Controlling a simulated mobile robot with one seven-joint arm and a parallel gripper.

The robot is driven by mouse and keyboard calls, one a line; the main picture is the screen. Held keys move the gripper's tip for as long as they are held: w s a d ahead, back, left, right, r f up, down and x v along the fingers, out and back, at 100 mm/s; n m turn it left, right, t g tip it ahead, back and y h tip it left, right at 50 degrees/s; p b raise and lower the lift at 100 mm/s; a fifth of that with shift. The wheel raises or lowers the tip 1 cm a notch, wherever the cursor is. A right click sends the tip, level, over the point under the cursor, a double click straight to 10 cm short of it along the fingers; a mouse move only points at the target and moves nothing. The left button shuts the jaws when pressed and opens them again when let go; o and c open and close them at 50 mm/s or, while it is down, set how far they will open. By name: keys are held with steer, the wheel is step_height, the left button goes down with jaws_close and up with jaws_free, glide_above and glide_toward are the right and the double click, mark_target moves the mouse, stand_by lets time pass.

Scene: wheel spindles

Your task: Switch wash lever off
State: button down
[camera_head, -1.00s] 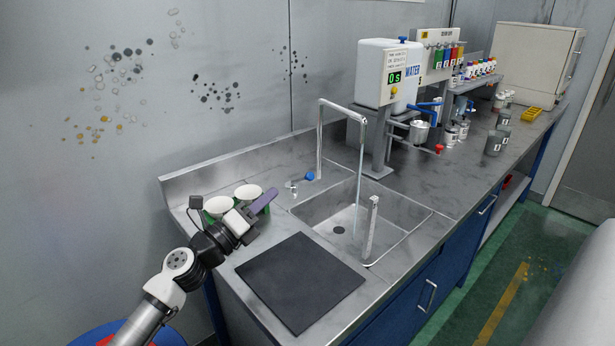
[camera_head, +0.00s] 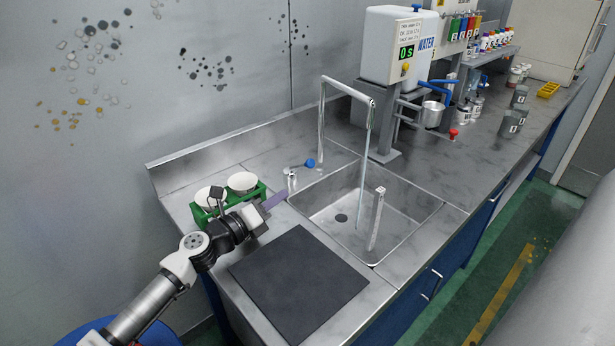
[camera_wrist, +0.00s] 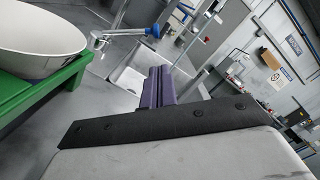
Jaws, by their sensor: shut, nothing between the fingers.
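The wash lever has a blue knob (camera_head: 309,163) beside a small metal valve (camera_head: 291,182) at the left rear of the sink (camera_head: 345,200). A tall bent spout (camera_head: 345,89) stands over the sink. A thin pale streak drops from its end and looks like running water. My gripper (camera_head: 275,200) is shut and empty, with purple fingers. It is low over the counter, left of the valve and apart from the lever. The purple fingers (camera_wrist: 158,86) point toward the sink in the wrist view.
A green rack (camera_head: 228,203) with two white bowls (camera_head: 241,182) stands close behind my gripper. A dark mat (camera_head: 298,283) lies in front. An upright metal post (camera_head: 377,218) stands at the sink's right. A water tank (camera_head: 392,50) stands behind the sink.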

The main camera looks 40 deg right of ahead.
mark_target(300, 166)
steer(key=shift+d, duration=0.1)
steer(key=w+d+p, duration=0.1)
steer(key=d+p, duration=0.3)
steer(key=d, duration=0.5)
steer(key=shift+w+d+r, duration=0.25)
steer(key=shift+d+r, duration=0.05)
steer(key=shift+d, duration=0.1)
steer(key=shift+w, duration=0.2)
